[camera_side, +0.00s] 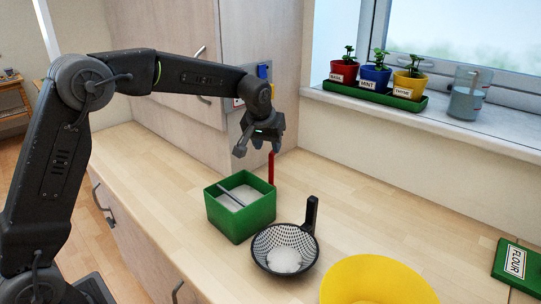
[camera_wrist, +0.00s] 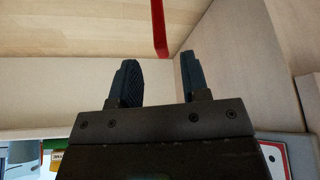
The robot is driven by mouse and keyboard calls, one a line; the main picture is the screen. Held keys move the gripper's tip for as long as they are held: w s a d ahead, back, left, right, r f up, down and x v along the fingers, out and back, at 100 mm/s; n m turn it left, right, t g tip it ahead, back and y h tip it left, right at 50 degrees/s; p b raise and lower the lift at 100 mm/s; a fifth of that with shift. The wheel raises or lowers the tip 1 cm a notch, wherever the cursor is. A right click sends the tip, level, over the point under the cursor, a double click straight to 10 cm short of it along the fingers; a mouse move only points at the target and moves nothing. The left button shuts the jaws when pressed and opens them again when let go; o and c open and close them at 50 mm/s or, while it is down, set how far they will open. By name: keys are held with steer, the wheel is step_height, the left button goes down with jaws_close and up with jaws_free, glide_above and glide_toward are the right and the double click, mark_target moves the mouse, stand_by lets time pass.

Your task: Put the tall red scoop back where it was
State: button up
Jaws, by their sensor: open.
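The tall red scoop shows as an upright red handle (camera_side: 271,168) at the back right corner of the green tub (camera_side: 240,225). Its lower end is hidden, and I cannot tell whether it stands in the tub or behind it. My gripper (camera_side: 258,145) is open and empty, just above and left of the handle's top in the side view. In the wrist view the red handle (camera_wrist: 160,28) lies beyond the gap between the open fingers (camera_wrist: 160,82), apart from them.
The green tub holds white powder with a grey rod across it. A black strainer (camera_side: 312,243) with white powder and a yellow bowl (camera_side: 375,280) stand in front right. Cabinets (camera_side: 252,130) rise behind my gripper.

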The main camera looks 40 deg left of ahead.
steer(key=v, duration=0.5)
steer(key=shift+f, duration=0.1)
steer(key=s+d+r+m, duration=0.15)
steer(key=s+r, duration=0.25)
steer(key=s, duration=0.6)
steer(key=s+d+f+m+h, duration=0.1)
steer(key=s+f, duration=0.1)
steer(key=s, duration=0.9)
steer(key=s+d+f+m+t, duration=0.1)
steer(key=s+d+f+m, duration=0.1)
steer(key=s, duration=0.9)
steer(key=shift+s+f+h, duration=0.25)
steer(key=shift+s+h, duration=0.15)
